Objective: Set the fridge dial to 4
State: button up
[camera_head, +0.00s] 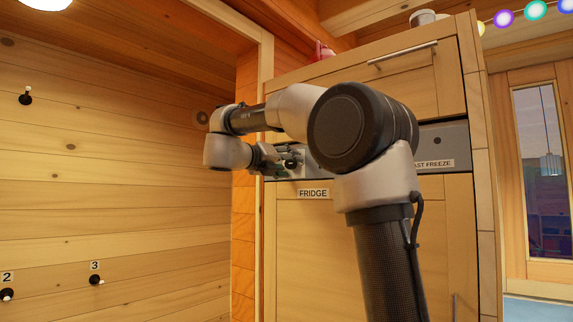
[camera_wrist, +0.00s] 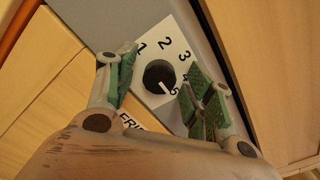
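The fridge dial (camera_wrist: 158,75) is a round black knob on a white plate (camera_wrist: 176,38) numbered 1 to 5, in the middle of the wrist view. Its white pointer mark points toward the 5, at the lower right. My gripper (camera_wrist: 160,66) is open, with one green-padded finger on each side of the knob. A gap shows between the knob and the left finger; whether the right finger touches it I cannot tell. In the head view my gripper (camera_head: 287,160) is at the panel above the FRIDGE label (camera_head: 313,193), and the knob is mostly hidden there.
A grey strip with a FAST FREEZE label (camera_head: 434,163) runs right of my arm. Wooden cabinet doors (camera_head: 300,250) lie below and a drawer with a handle (camera_head: 402,53) above. A log wall with hooks (camera_head: 97,280) stands at the left.

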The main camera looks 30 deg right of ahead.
jog(key=c, duration=0.9)
jog(key=shift+c, duration=0.2)
jog(key=n, duration=0.4)
jog(key=shift+n, duration=0.3)
jog(key=shift+f+n, duration=0.1)
jog(key=shift+n, duration=1.9)
jog(key=o, duration=1)
